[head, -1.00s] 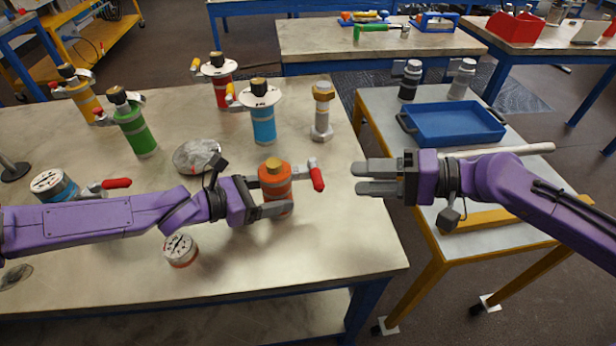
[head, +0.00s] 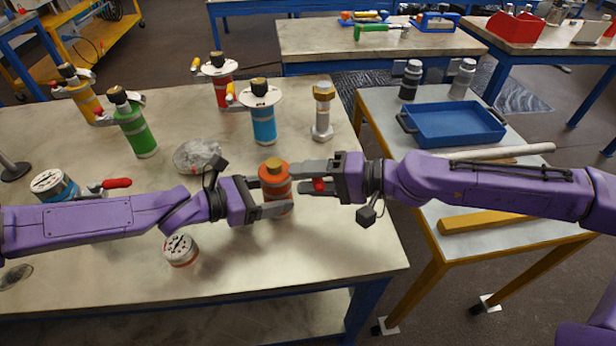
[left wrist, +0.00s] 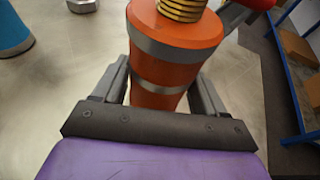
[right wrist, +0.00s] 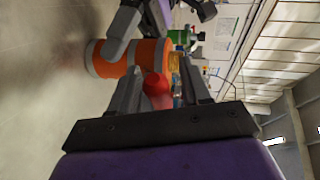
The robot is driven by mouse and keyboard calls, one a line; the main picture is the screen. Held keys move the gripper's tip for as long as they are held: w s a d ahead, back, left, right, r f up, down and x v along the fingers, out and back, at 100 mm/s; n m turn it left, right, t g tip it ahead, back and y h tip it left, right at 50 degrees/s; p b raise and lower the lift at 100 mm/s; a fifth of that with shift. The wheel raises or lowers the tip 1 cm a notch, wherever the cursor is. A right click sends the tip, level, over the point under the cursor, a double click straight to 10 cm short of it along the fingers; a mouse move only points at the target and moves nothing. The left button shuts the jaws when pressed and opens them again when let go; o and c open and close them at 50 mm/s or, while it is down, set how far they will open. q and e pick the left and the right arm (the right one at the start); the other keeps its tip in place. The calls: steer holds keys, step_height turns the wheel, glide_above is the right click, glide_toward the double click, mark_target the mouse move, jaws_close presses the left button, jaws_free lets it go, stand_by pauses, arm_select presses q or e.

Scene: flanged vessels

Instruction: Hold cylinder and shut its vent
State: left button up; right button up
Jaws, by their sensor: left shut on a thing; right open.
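The orange cylinder (head: 276,190) with a brass top stands upright on the near table. It also shows in the left wrist view (left wrist: 165,50) and the right wrist view (right wrist: 112,58). My left gripper (head: 275,196) is shut on its body, one finger on each side. The vent's red handle (head: 319,185) sticks out on the cylinder's right side and shows in the right wrist view (right wrist: 157,88). My right gripper (head: 308,180) is open, with its fingers on either side of the red handle. I cannot tell whether they touch it.
Blue (head: 263,122), green (head: 137,128), red (head: 221,85) and yellow (head: 84,96) cylinders stand behind on the table (head: 330,250). A large bolt (head: 322,110) stands at the back right. A gauge (head: 180,249) lies in front of my left arm. A blue tray (head: 455,125) is on the side table.

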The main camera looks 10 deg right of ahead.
jaws_close()
steer(key=n+g, duration=0.1)
steer(key=g, duration=0.1)
steer(key=d+n+g, duration=0.1)
steer(key=n, duration=0.1)
steer(key=n+g+y, duration=0.1)
steer(key=g, duration=0.1)
steer(key=shift+d+g, duration=0.25)
steer(key=shift+g, duration=0.05)
steer(key=d+n+g+h, duration=0.1)
steer(key=n+g+h, duration=0.1)
steer(key=n+g, duration=0.2)
steer(key=w+d+n+g+h, duration=0.1)
steer(key=n+g+h, duration=0.2)
steer(key=n+g, duration=0.1)
steer(key=d+n+g+h, duration=0.1)
steer(key=n+g+h, duration=0.1)
steer(key=n+g, duration=0.2)
steer(key=shift+w+d+r+g+h, duration=0.1)
steer(key=shift+w+d+g+h, duration=0.1)
steer(key=shift+w+g+h, duration=0.3)
steer(key=shift+n, duration=0.3)
